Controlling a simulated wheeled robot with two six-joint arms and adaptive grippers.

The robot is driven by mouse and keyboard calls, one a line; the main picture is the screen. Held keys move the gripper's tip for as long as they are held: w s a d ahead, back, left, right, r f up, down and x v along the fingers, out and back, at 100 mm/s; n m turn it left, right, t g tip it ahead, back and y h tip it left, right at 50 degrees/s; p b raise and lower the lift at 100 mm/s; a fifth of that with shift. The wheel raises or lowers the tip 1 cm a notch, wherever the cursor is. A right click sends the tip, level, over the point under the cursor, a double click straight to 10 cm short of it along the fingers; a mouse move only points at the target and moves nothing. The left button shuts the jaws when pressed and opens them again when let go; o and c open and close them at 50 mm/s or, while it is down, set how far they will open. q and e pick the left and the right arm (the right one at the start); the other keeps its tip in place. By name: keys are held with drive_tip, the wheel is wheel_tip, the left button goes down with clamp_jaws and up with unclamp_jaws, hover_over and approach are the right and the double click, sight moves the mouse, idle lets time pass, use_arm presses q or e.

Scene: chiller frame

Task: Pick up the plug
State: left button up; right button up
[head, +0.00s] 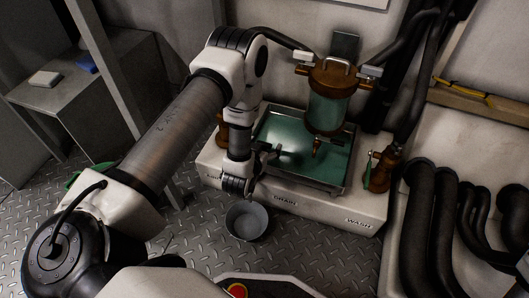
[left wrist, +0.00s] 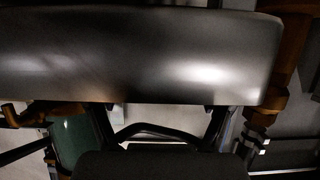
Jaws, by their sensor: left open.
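I cannot make out the plug for certain in either view. A green-lined metal tray (head: 335,172) sits on the pale base block marked DRAIN and WASH, under a brown-capped glass cylinder (head: 327,108) with a pointed brown nozzle. My left gripper (head: 238,187) hangs at the front left of the block, beside the tray and above the grey bucket. It is open, and I see nothing held in it. In the left wrist view, a large smooth grey form fills the top and hides much behind it. My right gripper is not in view.
The grey bucket (head: 247,221) stands on the tread-plate floor before the block. A brown valve (head: 378,170) with a green lever stands at the block's right end. Thick black hoses (head: 430,225) crowd the right. A grey cabinet (head: 85,90) stands at left.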

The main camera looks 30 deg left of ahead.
use_arm(q)
drive_tip(key=c, duration=1.2)
drive_tip(key=shift+r, duration=0.15)
wheel_tip(320, 180, up, 10)
drive_tip(key=p, duration=0.6)
